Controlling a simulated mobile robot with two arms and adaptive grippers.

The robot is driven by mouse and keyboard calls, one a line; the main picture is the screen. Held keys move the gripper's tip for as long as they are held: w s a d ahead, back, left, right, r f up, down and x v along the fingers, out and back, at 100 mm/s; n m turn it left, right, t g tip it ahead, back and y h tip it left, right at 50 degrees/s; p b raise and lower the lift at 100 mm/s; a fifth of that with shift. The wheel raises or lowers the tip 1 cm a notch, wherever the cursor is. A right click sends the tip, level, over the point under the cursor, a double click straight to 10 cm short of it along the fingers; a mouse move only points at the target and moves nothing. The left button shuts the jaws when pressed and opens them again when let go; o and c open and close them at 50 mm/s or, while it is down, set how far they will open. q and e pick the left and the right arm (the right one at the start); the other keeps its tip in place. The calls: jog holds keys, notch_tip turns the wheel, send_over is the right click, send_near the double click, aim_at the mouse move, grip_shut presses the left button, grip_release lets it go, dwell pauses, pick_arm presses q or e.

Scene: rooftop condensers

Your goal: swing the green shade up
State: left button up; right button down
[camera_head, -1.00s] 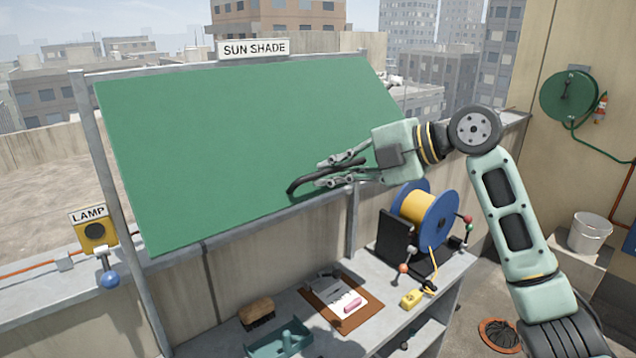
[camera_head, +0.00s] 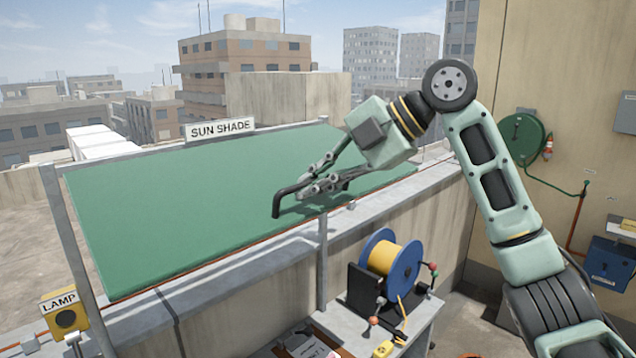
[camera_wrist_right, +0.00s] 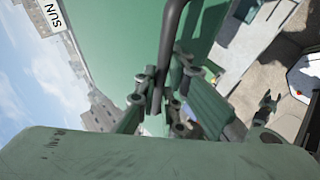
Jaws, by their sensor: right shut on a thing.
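The green shade (camera_head: 190,215) is a large flat panel in a grey metal frame under the "SUN SHADE" sign (camera_head: 220,128). It is tilted, with its lower edge out toward me. A black bar handle (camera_head: 277,203) is fixed near its lower right part. My right gripper (camera_head: 325,186) is shut on the handle. In the right wrist view the fingers close around the dark handle (camera_wrist_right: 174,40), with the green panel (camera_wrist_right: 130,30) behind it. My left gripper is not in view.
A bench below holds a cable reel (camera_head: 390,265) with a yellow drum and blue flanges. A yellow lamp box (camera_head: 65,315) is at lower left. A green hose reel (camera_head: 522,138) hangs on the right wall. Open air lies beyond the parapet.

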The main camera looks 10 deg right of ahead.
jog(key=shift+r, duration=0.1)
jog(key=c, duration=2.1)
grip_release()
jog(key=shift+o, duration=1.2)
jog(key=shift+w+a, duration=0.25)
jog(key=shift+w, duration=0.05)
jog(key=shift+s+d, duration=0.15)
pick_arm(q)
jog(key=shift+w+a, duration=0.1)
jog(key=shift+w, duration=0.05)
pick_arm(e)
jog(key=v, duration=1.1)
jog(key=shift+d, duration=0.3)
jog(key=shift+r, duration=0.15)
